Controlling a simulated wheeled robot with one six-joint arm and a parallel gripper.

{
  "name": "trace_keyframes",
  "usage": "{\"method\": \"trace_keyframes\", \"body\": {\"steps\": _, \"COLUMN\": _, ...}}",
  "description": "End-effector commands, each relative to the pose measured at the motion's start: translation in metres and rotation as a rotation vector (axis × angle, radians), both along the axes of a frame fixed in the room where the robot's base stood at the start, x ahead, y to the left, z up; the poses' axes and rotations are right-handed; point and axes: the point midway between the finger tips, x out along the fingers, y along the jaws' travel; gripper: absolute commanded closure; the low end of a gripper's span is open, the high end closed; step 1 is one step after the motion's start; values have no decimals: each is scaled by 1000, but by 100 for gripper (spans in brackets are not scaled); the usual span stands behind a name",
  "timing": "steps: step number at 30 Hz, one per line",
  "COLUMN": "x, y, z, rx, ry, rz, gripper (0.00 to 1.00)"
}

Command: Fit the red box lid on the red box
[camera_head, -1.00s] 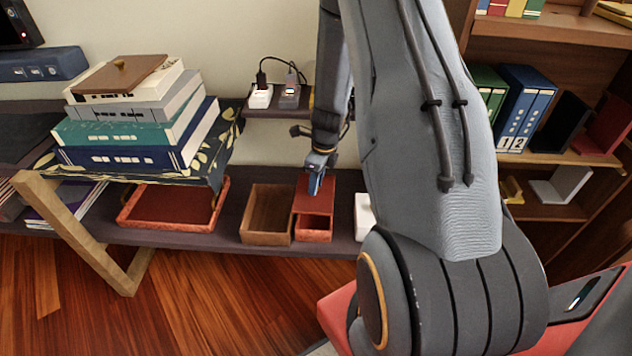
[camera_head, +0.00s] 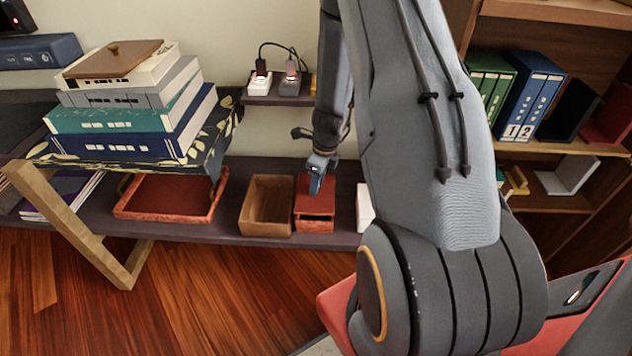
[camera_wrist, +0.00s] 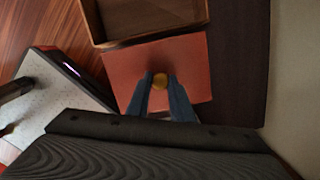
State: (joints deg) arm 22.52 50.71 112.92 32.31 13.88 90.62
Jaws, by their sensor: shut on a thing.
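The red box (camera_head: 315,227) stands on the low dark shelf, just right of a brown open box. The flat red box lid (camera_head: 302,196) is over it, and a narrow dark gap shows along the front between lid and box wall. I cannot tell whether the lid touches the rim. My gripper (camera_head: 316,190) points down at the lid. In the wrist view, my gripper (camera_wrist: 160,80) is shut on the lid's round brass knob (camera_wrist: 160,79). The lid (camera_wrist: 125,68) fills the middle of that view and hides the box below.
The brown open box (camera_head: 265,228) sits close on the left. A white object (camera_head: 364,207) stands to the right, partly behind my arm. The wall (camera_wrist: 296,70) is close behind.

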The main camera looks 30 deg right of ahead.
Motion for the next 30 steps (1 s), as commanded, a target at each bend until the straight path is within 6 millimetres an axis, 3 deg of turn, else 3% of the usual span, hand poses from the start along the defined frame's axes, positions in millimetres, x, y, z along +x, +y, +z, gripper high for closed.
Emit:
{"method": "trace_keyframes", "body": {"steps": 7, "x": 0, "y": 0, "z": -9, "rx": 0, "ry": 0, "rz": -1, "gripper": 100}}
{"method": "trace_keyframes", "body": {"steps": 30, "x": 0, "y": 0, "z": -9, "rx": 0, "ry": 0, "rz": 2, "gripper": 100}}
